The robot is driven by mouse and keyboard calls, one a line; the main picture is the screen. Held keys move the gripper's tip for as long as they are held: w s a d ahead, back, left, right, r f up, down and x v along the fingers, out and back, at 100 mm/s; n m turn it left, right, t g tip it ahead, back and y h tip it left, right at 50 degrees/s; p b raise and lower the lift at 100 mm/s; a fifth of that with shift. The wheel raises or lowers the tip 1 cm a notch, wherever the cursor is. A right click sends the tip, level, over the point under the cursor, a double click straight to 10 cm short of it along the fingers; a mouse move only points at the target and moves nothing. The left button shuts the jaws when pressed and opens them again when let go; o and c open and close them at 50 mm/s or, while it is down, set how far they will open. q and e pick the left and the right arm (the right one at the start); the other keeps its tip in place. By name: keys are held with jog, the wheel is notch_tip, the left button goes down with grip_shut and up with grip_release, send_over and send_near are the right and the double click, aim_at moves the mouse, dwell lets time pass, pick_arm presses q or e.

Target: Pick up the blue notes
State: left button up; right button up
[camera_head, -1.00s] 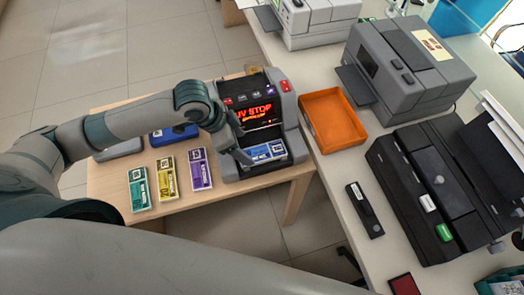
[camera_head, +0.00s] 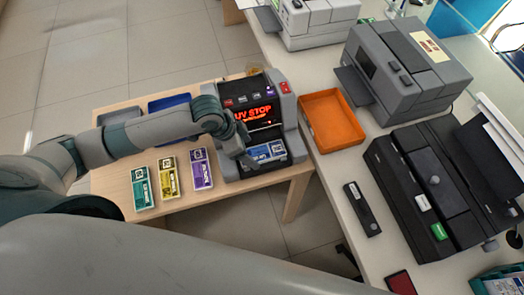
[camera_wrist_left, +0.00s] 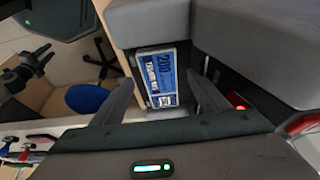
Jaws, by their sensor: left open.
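The blue notes (camera_head: 266,151) lie in the front tray of the grey note-counting machine (camera_head: 233,171), whose red display reads "UV STOP". In the left wrist view the blue notes (camera_wrist_left: 158,78) show ahead, between the two fingers. My left gripper (camera_head: 254,157) is at the left end of the notes, with its fingers spread and nothing between them that I can see held. In the left wrist view my left gripper (camera_wrist_left: 160,92) is open, one finger on each side of the notes' width.
Green notes (camera_head: 142,188), yellow notes (camera_head: 168,178) and purple notes (camera_head: 201,169) lie on the wooden table (camera_head: 230,196). A blue tray (camera_head: 170,102) and a grey tray (camera_head: 119,115) sit behind them. An orange tray (camera_head: 333,122) stands on the counter to the right.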

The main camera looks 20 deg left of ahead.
pick_arm(q)
jog(key=shift+x, duration=1.1)
jog(key=c, duration=1.1)
